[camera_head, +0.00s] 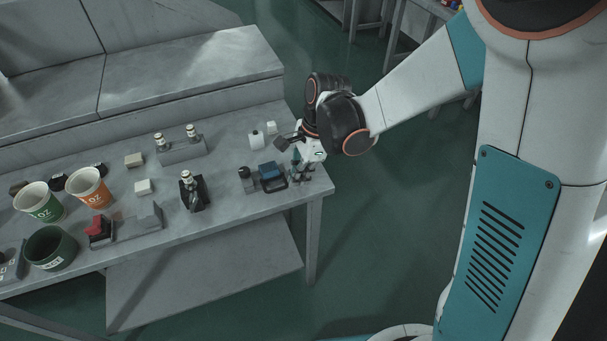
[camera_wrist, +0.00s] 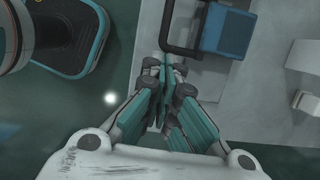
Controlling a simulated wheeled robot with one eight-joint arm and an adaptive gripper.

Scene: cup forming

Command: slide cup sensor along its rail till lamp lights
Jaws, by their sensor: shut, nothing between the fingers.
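My gripper (camera_head: 303,170) is shut and empty at the right end of the bench. In the wrist view its teal-padded fingers (camera_wrist: 164,68) point at the bench edge. Just beyond the fingertips is a blue block (camera_wrist: 228,30) with a dark bar frame beside it; the fingers look apart from the block. A red block (camera_head: 99,228) sits at the left end of a grey strip (camera_head: 128,227) further left. I cannot tell which part is the cup sensor, and I see no lit lamp.
Paper cups, one green (camera_head: 38,207) and one orange (camera_head: 91,192), and a dark green container (camera_head: 50,249) stand at the left. A small dark post (camera_head: 246,180) is left of the blue block. A black stand (camera_head: 193,193) is mid-bench. Open floor lies right of the bench.

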